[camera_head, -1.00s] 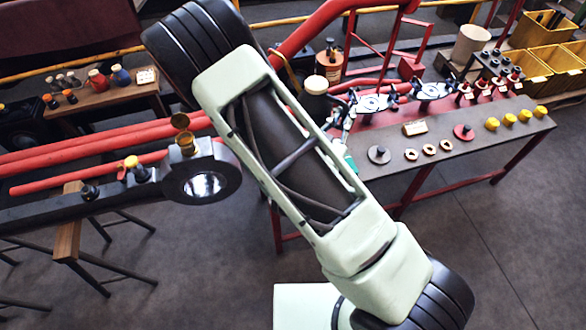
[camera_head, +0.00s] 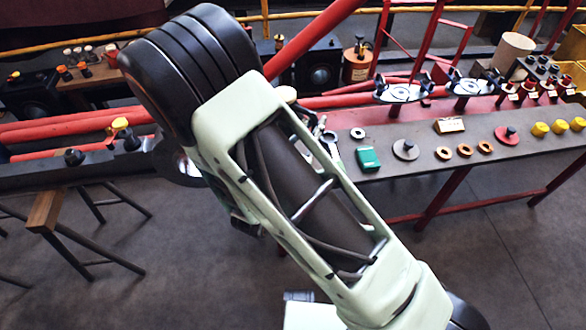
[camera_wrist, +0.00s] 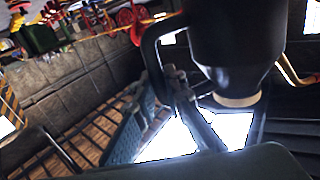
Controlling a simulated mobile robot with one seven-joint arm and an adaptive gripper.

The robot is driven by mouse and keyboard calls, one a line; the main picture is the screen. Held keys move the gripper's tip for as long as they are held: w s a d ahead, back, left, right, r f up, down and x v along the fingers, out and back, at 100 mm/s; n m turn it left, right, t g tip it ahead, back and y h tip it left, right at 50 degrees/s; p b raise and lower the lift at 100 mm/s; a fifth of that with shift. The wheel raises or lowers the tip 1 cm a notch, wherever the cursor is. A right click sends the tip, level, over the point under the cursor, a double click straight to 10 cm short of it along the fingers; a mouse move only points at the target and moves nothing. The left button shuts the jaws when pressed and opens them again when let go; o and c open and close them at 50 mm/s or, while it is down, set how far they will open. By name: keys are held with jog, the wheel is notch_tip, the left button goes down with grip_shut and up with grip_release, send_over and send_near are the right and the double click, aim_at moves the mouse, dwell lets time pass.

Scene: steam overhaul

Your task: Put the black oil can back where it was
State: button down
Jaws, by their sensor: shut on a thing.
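The black oil can (camera_wrist: 235,45) is close up in the wrist view, a dark body with a curved handle on its left and a pale ring at its lower end. It looks strongly tilted in that view, and its upper part is cut off by the frame edge. My gripper (camera_wrist: 172,85) is shut at the can's handle; the exact contact is hard to make out in the dark. In the head view my arm hides both the gripper and the can.
A grey-topped workbench (camera_head: 380,180) with red legs stands at the right. It carries a green box (camera_head: 368,159), a grey disc (camera_head: 405,149), copper rings (camera_head: 465,150), a red disc (camera_head: 507,135) and yellow caps (camera_head: 540,129).

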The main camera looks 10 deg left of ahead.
jog(key=s+a+f+y+b, duration=0.1)
jog(key=s+a+f+b, duration=0.1)
jog(key=a+f+b, duration=0.55)
jog(key=shift+n, duration=0.4)
jog(key=shift+w+d+f+b, duration=0.9)
jog(key=shift+w+d+f, duration=0.75)
jog(key=shift+f, duration=0.6)
jog(key=shift+w+d+f+b, duration=0.85)
jog(key=shift+w+d+f, duration=0.5)
jog(key=shift+w+f, duration=0.8)
jog(key=shift+w+d+f+b, duration=0.9)
jog(key=shift+w+d+f, duration=0.7)
jog(key=shift+f, duration=0.75)
jog(key=shift+a, duration=0.1)
jog(key=shift+f, duration=0.2)
jog(key=c, duration=2)
grip_release()
jog(key=shift+r, duration=0.15)
